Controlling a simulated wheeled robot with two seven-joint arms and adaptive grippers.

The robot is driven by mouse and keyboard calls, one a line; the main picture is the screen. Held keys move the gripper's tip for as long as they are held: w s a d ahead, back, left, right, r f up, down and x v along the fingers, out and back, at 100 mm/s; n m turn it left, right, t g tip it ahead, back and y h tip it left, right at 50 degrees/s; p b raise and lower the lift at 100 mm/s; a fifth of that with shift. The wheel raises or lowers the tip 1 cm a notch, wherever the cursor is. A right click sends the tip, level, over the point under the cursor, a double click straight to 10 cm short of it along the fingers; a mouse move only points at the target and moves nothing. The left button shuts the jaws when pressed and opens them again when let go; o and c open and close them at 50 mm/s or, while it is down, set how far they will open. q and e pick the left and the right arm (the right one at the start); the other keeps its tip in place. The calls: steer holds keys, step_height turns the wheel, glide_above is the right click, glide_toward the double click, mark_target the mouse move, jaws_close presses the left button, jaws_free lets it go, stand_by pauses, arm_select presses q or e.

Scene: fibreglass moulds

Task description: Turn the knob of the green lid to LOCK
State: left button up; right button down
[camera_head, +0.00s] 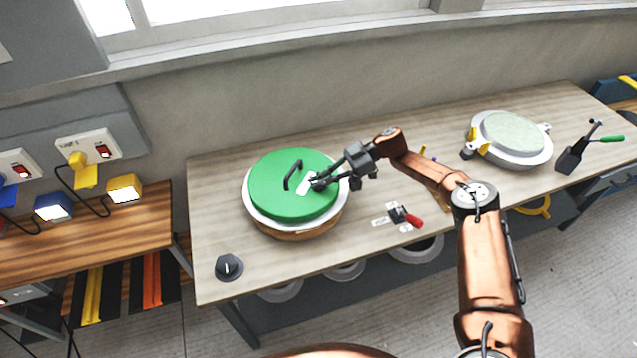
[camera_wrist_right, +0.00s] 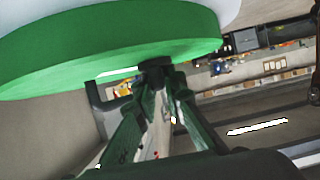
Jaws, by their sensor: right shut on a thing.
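The round green lid (camera_head: 270,190) lies on a white-rimmed round mould (camera_head: 297,228) on the pale wooden table. A black arched handle (camera_head: 292,175) stands on the lid, with a white label (camera_head: 304,187) beside it. My right gripper (camera_head: 318,184) reaches in from the right over the lid's right part and is shut on a small dark knob by the label. In the right wrist view, the fingers (camera_wrist_right: 155,75) close on the dark knob (camera_wrist_right: 155,64), next to the green lid (camera_wrist_right: 110,45). The knob's pointer and the label's lettering cannot be read. My left gripper is not in view.
A black dial (camera_head: 229,267) sits at the table's front left. A red-handled switch (camera_head: 405,216) lies right of the lid, under my right arm. Another round mould (camera_head: 509,138) with yellow clamps and a green-handled tool (camera_head: 572,155) stand farther right. The table's front left is mostly clear.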

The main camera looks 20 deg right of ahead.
steer(key=c, duration=2)
jaws_free()
steer(key=shift+a, duration=0.1)
steer(key=shift+v, duration=6.1)
steer(key=shift+a+f, duration=0.1)
steer(key=shift+f, duration=0.05)
